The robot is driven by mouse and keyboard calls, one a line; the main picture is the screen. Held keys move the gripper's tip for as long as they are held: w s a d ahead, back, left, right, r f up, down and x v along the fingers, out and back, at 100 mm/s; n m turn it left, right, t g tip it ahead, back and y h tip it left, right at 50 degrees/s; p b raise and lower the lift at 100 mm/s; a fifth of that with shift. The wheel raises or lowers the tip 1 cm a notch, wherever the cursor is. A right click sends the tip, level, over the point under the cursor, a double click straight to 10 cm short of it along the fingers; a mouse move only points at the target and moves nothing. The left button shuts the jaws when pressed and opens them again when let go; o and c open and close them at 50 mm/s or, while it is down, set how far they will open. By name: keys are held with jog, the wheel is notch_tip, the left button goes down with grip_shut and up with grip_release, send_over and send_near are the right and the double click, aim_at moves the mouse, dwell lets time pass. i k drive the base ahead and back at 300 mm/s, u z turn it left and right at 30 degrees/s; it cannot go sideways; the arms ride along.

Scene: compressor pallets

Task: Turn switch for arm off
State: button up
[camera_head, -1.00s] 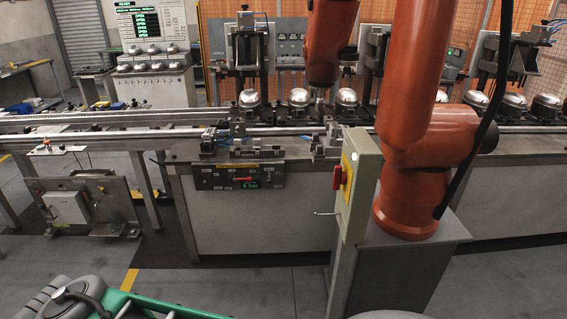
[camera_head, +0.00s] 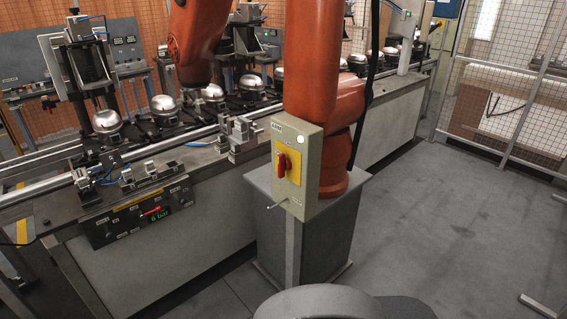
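The arm switch is a red rotary knob (camera_head: 282,166) on a yellow plate (camera_head: 294,171). It sits on the front of a pale grey-green box (camera_head: 312,192) with a small label at its top that seems to read "ARM". The knob's handle looks roughly upright. A small white round lamp (camera_head: 301,140) is at the box's upper right, and a thin metal rod (camera_head: 286,203) sticks out near its lower left. The box is mounted at the pedestal of the orange industrial arm (camera_head: 314,80). My gripper is not in view.
The orange arm stands on a grey pedestal (camera_head: 276,238) beside a conveyor line with several silver compressors (camera_head: 107,122). Open floor (camera_head: 440,220) lies right, before a mesh fence (camera_head: 515,100).

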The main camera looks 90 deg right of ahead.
aim_at(285, 163)
jog(key=z, duration=0.95)
jog(key=i, duration=1.1)
jog(key=z, duration=0.9)
